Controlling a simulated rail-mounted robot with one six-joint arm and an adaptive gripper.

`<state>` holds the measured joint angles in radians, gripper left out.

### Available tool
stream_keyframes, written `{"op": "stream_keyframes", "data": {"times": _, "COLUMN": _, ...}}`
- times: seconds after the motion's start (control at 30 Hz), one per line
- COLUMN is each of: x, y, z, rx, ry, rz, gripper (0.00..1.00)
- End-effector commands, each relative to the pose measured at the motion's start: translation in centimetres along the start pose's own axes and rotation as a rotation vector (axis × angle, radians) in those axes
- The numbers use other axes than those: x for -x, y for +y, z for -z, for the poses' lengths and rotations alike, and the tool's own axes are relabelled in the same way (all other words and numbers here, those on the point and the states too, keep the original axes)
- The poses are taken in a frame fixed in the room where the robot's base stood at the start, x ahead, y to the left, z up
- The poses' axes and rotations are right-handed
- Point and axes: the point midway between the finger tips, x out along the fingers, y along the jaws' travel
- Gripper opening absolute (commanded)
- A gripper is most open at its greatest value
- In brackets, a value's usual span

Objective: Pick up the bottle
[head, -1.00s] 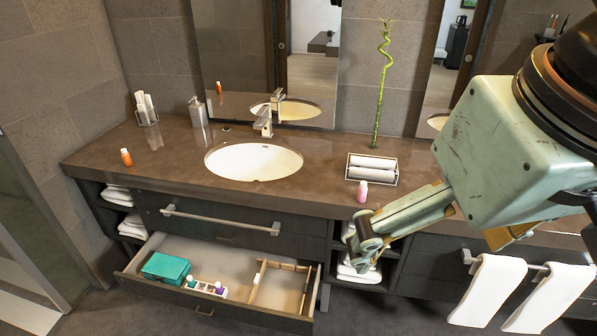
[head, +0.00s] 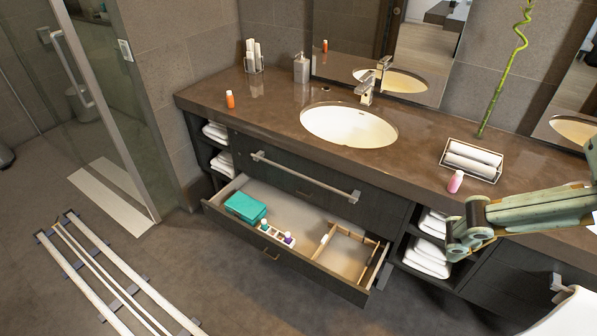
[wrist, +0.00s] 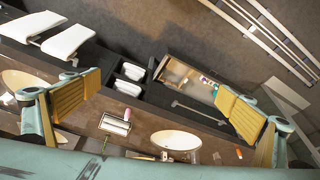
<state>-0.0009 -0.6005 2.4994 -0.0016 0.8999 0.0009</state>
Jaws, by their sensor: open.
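A small orange bottle (head: 230,99) with a dark cap stands upright at the left end of the brown counter. A pink bottle (head: 456,181) with a white cap stands near the counter's front edge on the right. Small bottles (head: 288,239) with purple and pale caps sit in a white holder inside the open drawer. My gripper (head: 470,228) is at the right of the head view, in front of the counter and close to the pink bottle in the picture. In the wrist view my gripper (wrist: 160,88) is open and empty, its yellow-padded fingers wide apart.
The open drawer (head: 222,213) juts out below the sink (head: 348,125) and holds a teal box (head: 246,207). A towel tray (head: 471,160), a soap dispenser (head: 301,68) and a tall bamboo stalk (head: 505,75) stand on the counter. Floor rails (head: 110,280) lie at left.

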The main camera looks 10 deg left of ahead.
Motion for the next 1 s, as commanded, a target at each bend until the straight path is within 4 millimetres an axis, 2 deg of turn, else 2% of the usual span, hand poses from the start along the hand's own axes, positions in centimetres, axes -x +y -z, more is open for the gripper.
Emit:
{"op": "stream_keyframes", "data": {"times": 0.07, "x": 0.00, "y": 0.00, "z": 0.00, "rx": 0.000, "ry": 0.000, "rz": 0.000, "gripper": 0.94}}
{"op": "stream_keyframes", "data": {"times": 0.7, "x": 0.00, "y": 0.00, "z": 0.00, "rx": 0.000, "ry": 0.000, "rz": 0.000, "gripper": 0.35}}
{"op": "stream_keyframes", "data": {"times": 1.0, "x": 0.01, "y": 0.00, "z": 0.02, "rx": 0.000, "ry": 0.000, "rz": 0.000, "gripper": 0.35}}
